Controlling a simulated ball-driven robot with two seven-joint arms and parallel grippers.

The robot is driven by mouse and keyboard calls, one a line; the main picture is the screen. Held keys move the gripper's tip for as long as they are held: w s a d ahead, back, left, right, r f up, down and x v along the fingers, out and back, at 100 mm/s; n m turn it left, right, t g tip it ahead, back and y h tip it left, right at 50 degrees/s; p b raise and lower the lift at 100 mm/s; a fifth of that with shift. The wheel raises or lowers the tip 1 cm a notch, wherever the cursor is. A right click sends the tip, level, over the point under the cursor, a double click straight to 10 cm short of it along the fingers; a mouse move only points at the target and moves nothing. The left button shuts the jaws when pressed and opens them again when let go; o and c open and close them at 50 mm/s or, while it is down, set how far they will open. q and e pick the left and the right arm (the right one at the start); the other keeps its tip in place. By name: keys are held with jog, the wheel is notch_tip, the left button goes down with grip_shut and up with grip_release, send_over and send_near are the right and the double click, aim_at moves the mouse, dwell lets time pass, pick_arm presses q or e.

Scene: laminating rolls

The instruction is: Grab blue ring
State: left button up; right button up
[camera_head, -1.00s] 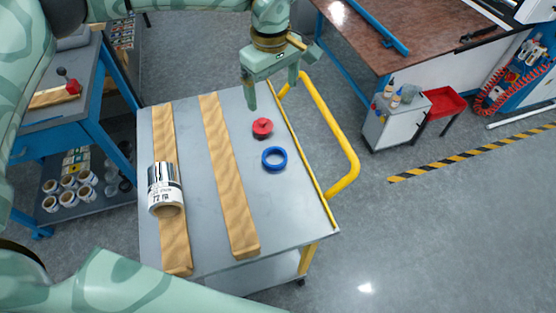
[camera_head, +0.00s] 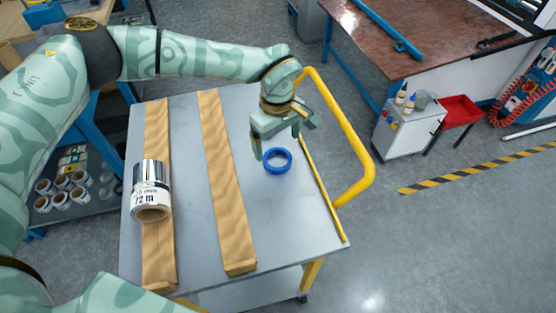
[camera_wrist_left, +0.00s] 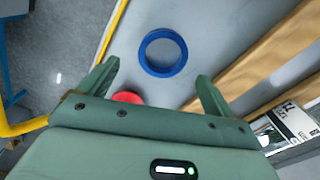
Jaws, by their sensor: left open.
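The blue ring (camera_head: 278,161) lies flat on the grey cart top, near the yellow handle. In the left wrist view the blue ring (camera_wrist_left: 163,53) sits ahead of the fingertips, between their lines and apart from them. My left gripper (camera_head: 278,147) is open and empty above the cart, just behind the ring in the head view. Its fingers also show in the left wrist view (camera_wrist_left: 158,82). A red piece (camera_wrist_left: 127,97) shows partly behind the gripper there; in the head view the gripper hides it. My right gripper is not in view.
Two wooden strips (camera_head: 226,180) lie along the cart top (camera_head: 300,225). A silver roll (camera_head: 151,190) rests on the left strip. The yellow handle (camera_head: 352,140) rises at the cart's right edge. Cart top in front of the ring is clear.

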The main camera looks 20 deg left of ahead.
aim_at(276, 162)
pick_arm(q)
notch_tip(276, 162, down, 5)
jog(key=shift+s+a+f+b, duration=0.1)
jog(key=shift+b, duration=0.75)
jog(key=shift+r, duration=0.2)
jog(key=c, duration=1.1)
